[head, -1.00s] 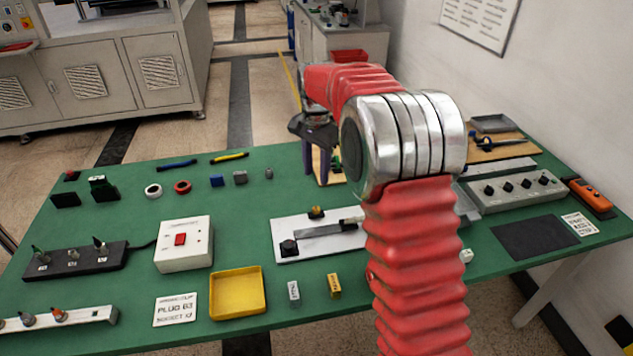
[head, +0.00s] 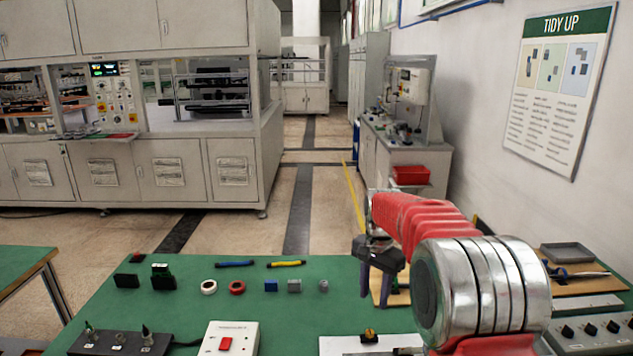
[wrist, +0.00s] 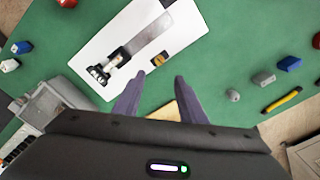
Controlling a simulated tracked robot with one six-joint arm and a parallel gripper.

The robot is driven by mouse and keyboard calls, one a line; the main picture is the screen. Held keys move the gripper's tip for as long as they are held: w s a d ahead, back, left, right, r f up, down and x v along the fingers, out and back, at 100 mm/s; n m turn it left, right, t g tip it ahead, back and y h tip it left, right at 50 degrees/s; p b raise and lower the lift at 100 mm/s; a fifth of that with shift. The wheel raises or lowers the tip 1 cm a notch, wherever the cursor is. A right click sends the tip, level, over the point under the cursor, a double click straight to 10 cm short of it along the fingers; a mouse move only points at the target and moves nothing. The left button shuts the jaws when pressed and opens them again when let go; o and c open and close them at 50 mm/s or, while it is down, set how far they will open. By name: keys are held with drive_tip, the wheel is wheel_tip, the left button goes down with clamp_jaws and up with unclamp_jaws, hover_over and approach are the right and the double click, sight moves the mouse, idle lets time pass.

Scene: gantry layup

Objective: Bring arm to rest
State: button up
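My gripper (head: 378,285) hangs at the end of my red-sleeved arm, over the back part of the green table (head: 180,310). In the wrist view my gripper (wrist: 160,80) shows two purple fingers spread apart with nothing between them. Beyond the fingertips lies a white board (wrist: 185,45) with a dark and metal lever part and a small yellow block (wrist: 159,59) on it. My arm hides part of the table's right side in the head view.
Red and white rings, small blocks and a yellow marker (head: 286,264) lie left of my gripper. A white switch box (head: 230,338) stands in front. A grey control box (head: 597,332) and a grey tray (head: 567,253) are at right. The table's back middle has some bare room.

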drive_tip(key=s+r+n+t, duration=0.1)
drive_tip(key=s+r+n, duration=0.2)
drive_tip(key=s, duration=0.9)
drive_tip(key=s+r+n+t, duration=0.2)
drive_tip(key=s+r+n, duration=0.1)
drive_tip(key=s, duration=0.9)
drive_tip(key=s+r+n+t, duration=0.2)
drive_tip(key=s+r, duration=0.1)
drive_tip(key=s, duration=0.9)
drive_tip(key=shift+r+n, duration=0.3)
drive_tip(key=shift+n, duration=0.1)
drive_tip(key=shift+s+d, duration=0.1)
